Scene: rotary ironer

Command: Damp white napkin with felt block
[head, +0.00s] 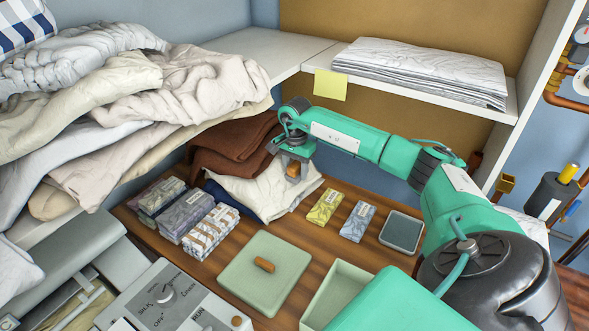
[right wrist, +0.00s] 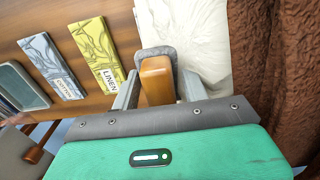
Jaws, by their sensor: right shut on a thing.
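The white napkin (head: 262,193) lies folded on the wooden counter in front of brown cloths; it also shows at the top of the right wrist view (right wrist: 190,28). My right gripper (head: 292,165) is over the napkin, shut on the felt block. The block has a wooden grip (right wrist: 157,82) and a grey felt part (right wrist: 157,53); its wooden side (head: 294,171) shows between the fingers in the head view. I cannot tell whether the felt touches the cloth. My left gripper is not in view.
A yellow linen card (head: 325,206), a blue-grey cotton card (head: 358,221) and a dark pad in a tray (head: 402,231) lie right of the napkin. A green lid (head: 264,272), green box (head: 338,292), wrapped stacks (head: 184,211) and control panel (head: 172,302) are nearer.

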